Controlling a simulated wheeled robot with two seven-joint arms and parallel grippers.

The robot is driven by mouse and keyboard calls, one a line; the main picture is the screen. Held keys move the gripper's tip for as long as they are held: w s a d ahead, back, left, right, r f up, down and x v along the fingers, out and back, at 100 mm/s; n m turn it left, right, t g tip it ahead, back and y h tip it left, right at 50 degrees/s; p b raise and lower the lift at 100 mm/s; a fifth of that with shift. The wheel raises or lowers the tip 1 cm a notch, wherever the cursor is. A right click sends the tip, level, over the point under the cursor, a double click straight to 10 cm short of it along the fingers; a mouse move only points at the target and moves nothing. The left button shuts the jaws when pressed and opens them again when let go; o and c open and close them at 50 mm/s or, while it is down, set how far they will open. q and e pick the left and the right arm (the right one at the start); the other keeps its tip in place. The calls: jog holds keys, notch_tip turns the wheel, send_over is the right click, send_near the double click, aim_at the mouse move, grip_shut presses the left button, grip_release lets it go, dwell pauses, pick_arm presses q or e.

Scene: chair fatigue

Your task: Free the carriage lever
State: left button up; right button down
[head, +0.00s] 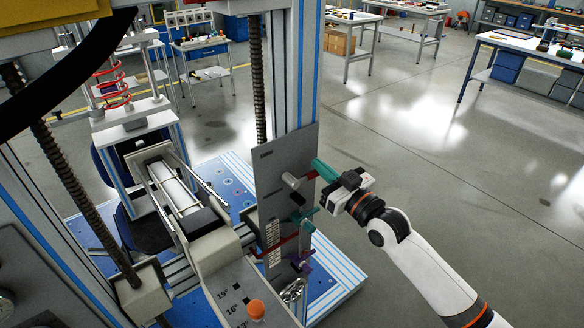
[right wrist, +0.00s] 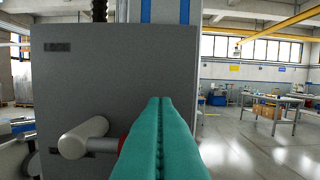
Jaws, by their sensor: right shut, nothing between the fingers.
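A lever with a grey cylindrical grip (head: 291,181) and a red part stands on the upright grey plate (head: 270,165) of the machine. In the right wrist view the lever (right wrist: 84,138) points to the left, below a dark label that seems to read LOCK (right wrist: 57,47). My right gripper (head: 317,165) has teal fingers, shut together and empty. Its tips are at the plate's right side, right of the lever and slightly above it. In the right wrist view the fingers hide part of the lever's red end; I cannot tell whether they touch. My left gripper is not in view.
Below the lever, the plate carries a teal handle (head: 303,215), a red lever (head: 275,245) and a purple part (head: 301,262). An orange knob (head: 256,308) sits on a grey scale panel. The machine's posts and threaded screws stand left. Open floor (head: 450,150) lies right.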

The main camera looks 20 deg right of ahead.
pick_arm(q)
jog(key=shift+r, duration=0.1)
pick_arm(e)
jog(key=shift+d+f+m, duration=0.1)
jog(key=shift+f+m, duration=0.1)
jog(key=shift+m, duration=0.3)
jog(key=r+p, duration=0.1)
jog(key=r, duration=0.1)
jog(key=w+r+p, duration=0.1)
jog(key=r+p, duration=0.1)
jog(key=shift+p, duration=0.3)
pick_arm(q)
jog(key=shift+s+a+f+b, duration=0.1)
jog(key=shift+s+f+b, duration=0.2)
jog(key=shift+b, duration=1.75)
pick_arm(e)
jog(key=v, duration=1)
jog(key=shift+s+f, duration=0.1)
jog(key=shift+f, duration=0.05)
